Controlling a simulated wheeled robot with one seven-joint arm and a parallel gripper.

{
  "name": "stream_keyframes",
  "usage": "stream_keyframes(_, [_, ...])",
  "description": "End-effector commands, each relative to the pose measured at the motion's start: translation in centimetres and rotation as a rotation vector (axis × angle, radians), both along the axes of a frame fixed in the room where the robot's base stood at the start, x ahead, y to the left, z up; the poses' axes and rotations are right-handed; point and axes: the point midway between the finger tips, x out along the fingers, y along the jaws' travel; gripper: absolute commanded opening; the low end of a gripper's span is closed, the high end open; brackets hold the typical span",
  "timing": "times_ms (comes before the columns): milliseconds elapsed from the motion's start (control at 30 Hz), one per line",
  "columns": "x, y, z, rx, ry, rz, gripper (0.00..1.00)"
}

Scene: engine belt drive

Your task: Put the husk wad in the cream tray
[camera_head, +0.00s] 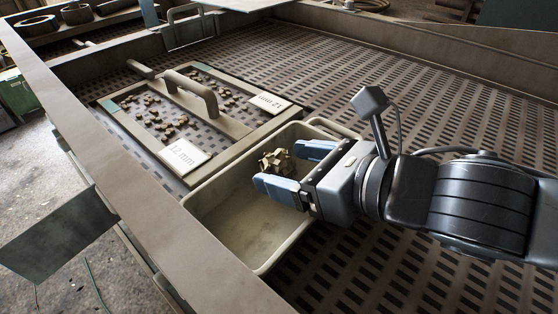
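The husk wad (276,160) is a crumpled tan-brown clump. It fills the gap between the blue fingertips of my gripper (279,165) and appears held by them. My gripper reaches in from the right, over the right part of the cream tray (219,234). The tray is an open rectangular box with rounded corners, and its visible floor is bare. The wad appears above the tray floor, near the tray's back end. The gripper hides part of the tray's right side, and the wad's underside is partly hidden by the near finger.
A framed sieve (237,127) with a bar handle (191,92), scattered brown chips and white labels lies behind the tray. A long metal rail (123,165) runs along the tray's left. The slotted deck (390,75) is open at the back right.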

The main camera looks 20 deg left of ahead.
Motion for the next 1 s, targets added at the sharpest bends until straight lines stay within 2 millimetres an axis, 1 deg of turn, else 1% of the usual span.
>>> stream_keyframes(233, [0.0,0.0,0.0,0.0,0.001,0.0,0.79])
stream_keyframes(367, [0.0,0.0,0.6,0.001,0.003,-0.001,0.79])
stream_keyframes(400, [0.0,-0.3,0.7,0.0,0.001,-0.002,0.79])
stream_keyframes(567, [-0.9,-3.0,1.4,-0.003,-0.003,-0.003,0.79])
stream_keyframes(800, [-2.3,-7.1,3.3,-0.003,-0.003,-0.003,0.79])
stream_keyframes(1000, [-3.2,-9.4,4.4,-0.002,-0.001,-0.001,0.79])
